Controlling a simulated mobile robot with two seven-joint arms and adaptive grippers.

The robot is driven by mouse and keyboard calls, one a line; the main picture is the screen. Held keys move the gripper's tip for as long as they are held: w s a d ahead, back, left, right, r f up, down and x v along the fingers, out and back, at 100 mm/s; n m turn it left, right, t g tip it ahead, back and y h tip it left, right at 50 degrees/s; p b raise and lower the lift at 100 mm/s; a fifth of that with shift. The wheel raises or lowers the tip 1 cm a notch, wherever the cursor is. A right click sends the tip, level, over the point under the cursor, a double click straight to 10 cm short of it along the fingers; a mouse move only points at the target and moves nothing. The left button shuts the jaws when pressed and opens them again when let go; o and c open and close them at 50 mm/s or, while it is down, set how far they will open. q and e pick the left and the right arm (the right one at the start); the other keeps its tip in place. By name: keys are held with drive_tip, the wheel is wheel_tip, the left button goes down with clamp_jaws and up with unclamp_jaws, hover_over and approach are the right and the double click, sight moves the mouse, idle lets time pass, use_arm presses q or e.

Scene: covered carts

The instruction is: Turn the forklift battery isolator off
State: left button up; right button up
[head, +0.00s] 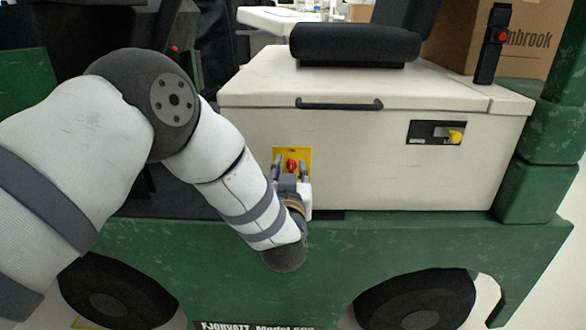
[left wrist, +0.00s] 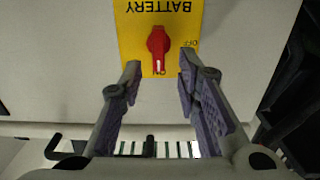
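The battery isolator is a red knob (head: 292,165) on a yellow plate (head: 305,154) on the side of the forklift's cream battery box (head: 365,165). The left wrist view shows the knob (left wrist: 158,42) upside down, with its narrow end towards the ON mark (left wrist: 160,73). The OFF mark (left wrist: 190,43) is off to the picture's right. My left gripper (head: 290,169) faces the plate. In the left wrist view its fingers (left wrist: 160,74) are open, apart and empty, with the knob just beyond the tips, between their lines. My right gripper is not in view.
A black handle (head: 340,104) runs along the box lid's edge, above the isolator. A small black panel with a yellow knob (head: 455,136) is to the right. The seat (head: 355,43) stands on top. The green chassis (head: 400,235) juts out below. A cardboard box (head: 548,40) is behind.

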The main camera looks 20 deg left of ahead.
use_arm(q)
drive_tip(key=shift+x, duration=0.9)
clamp_jaws()
